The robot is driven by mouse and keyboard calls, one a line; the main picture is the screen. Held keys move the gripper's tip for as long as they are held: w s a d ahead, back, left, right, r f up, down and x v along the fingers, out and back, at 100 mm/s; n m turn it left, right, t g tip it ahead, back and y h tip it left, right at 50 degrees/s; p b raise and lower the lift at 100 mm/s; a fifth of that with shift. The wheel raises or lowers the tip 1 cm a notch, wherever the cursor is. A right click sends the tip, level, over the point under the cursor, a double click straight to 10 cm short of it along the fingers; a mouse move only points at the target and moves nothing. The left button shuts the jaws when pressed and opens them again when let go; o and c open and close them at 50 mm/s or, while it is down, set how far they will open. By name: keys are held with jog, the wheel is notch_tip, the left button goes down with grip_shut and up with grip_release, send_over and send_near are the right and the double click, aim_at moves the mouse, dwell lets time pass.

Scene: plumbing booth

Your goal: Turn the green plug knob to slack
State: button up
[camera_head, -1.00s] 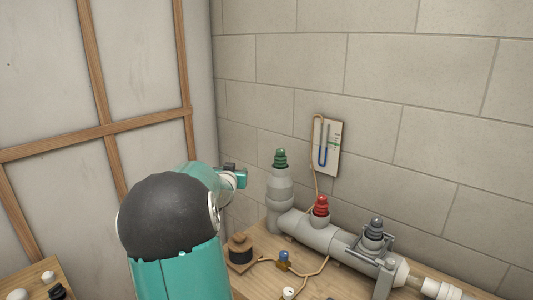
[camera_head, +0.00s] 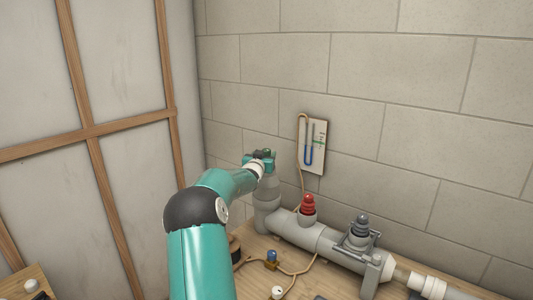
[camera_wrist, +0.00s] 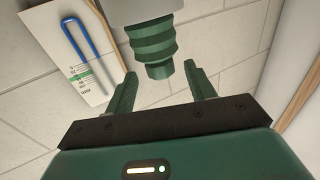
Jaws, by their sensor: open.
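The green plug knob (camera_wrist: 154,42) shows large in the wrist view, ribbed and tapering, set in a pale grey fitting. In the head view it is mostly hidden behind my gripper (camera_head: 261,157), at the top of the upright grey pipe (camera_head: 267,196). My gripper also shows in the wrist view (camera_wrist: 160,70), open, with one green finger on each side of the knob's narrow end. Gaps show between both fingers and the knob, and nothing is held.
A red plug (camera_head: 308,204) and a grey plug (camera_head: 360,227) in a bracket stand along the horizontal pipe (camera_head: 303,233) to the right. A gauge board (camera_head: 312,146) with a blue tube hangs on the block wall. A blue-topped piece (camera_head: 271,256) and cord lie on the bench.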

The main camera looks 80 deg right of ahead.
aim_at(267, 149)
jog(key=shift+d, duration=1.8)
jog(key=c, duration=1)
jog(key=shift+o, duration=0.2)
jog(key=shift+s+f+n+t, duration=0.2)
jog(key=shift+n+t, duration=0.4)
jog(key=shift+t, duration=0.3)
jog(key=shift+n+t, duration=0.5)
jog(key=shift+t, duration=0.3)
jog(key=shift+w+n+t+y, duration=0.15)
jog(key=shift+n+t+y, duration=0.45)
jog(key=shift+n+t, duration=0.65)
jog(key=shift+w+t, duration=0.1)
jog(key=shift+t, duration=0.45)
